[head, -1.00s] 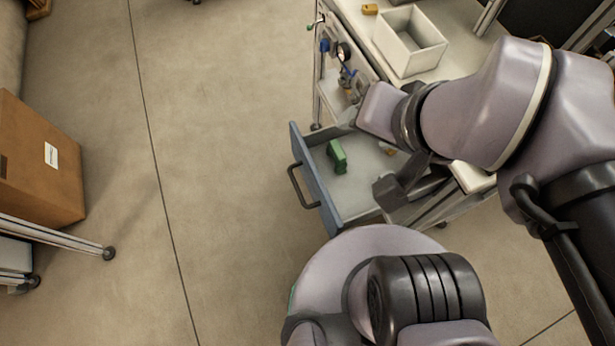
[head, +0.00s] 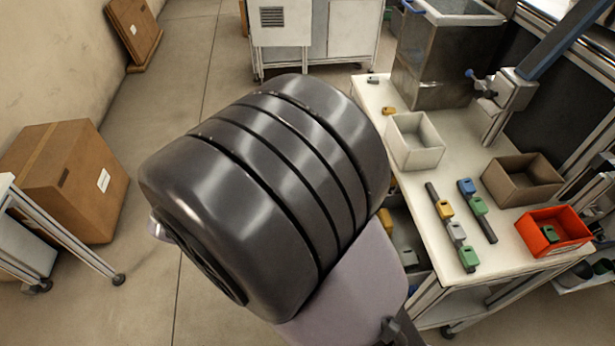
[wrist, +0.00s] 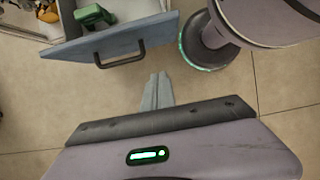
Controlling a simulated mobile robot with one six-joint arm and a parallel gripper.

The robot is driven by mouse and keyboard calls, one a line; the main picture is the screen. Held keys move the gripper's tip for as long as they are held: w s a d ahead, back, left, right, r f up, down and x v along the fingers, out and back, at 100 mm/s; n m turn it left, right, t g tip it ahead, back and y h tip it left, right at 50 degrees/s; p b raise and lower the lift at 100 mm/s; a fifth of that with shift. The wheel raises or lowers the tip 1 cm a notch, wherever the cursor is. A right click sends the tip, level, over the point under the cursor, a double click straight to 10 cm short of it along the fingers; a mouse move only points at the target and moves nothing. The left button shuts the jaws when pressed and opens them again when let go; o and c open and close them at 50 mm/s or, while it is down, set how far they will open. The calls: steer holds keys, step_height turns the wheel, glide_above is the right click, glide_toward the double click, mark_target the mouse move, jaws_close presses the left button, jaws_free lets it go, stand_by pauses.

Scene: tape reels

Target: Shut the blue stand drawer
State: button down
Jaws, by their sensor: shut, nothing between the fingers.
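The blue stand drawer shows in the wrist view with its blue front (wrist: 75,48) at the upper left. It stands pulled out, with a green block (wrist: 92,14) and a yellow thing (wrist: 48,13) inside. Its dark bar handle (wrist: 121,57) is on the outer face. My gripper (wrist: 157,82) is shut and empty, on the outer side of the front, just to the right of and below the handle. The fingertips appear apart from the front. In the head view my arm hides the drawer front and my gripper.
The white worktop (head: 428,205) on the right holds a white bin (head: 415,141), a brown bin (head: 522,180), a red bin (head: 553,232) and several coloured blocks. A cardboard box (head: 67,178) stands left. Open floor (head: 165,130) lies between.

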steer(key=w+d+f+b, duration=0.2)
steer(key=d+f+b, duration=0.4)
steer(key=f, duration=0.3)
steer(key=shift+d+f+b, duration=0.2)
steer(key=shift+d+b, duration=0.1)
steer(key=shift+d, duration=0.3)
steer(key=shift+w, duration=0.1)
